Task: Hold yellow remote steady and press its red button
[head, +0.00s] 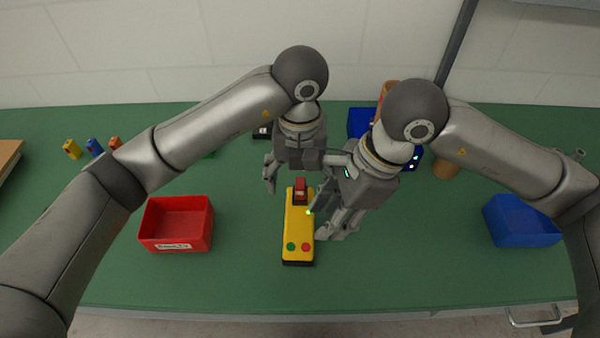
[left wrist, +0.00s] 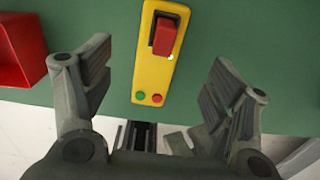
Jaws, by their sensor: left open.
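The yellow remote (head: 297,222) lies on the green table, its long side pointing toward me. It has a raised red block (head: 300,190) at its far end and a small green button (head: 291,247) beside a small round red button (head: 305,247) at its near end. The yellow remote also shows in the left wrist view (left wrist: 152,72). My left gripper (head: 296,184) is open and empty above the remote's far end, with a finger on either side. My right gripper (head: 323,222) is close by the remote's right side; its finger gap is unclear.
A red bin (head: 176,221) stands left of the remote and a blue bin (head: 521,221) at the far right. Small coloured items, including a yellow one (head: 71,149), stand at the back left. Blue objects stand behind my right arm. The table's front edge is near.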

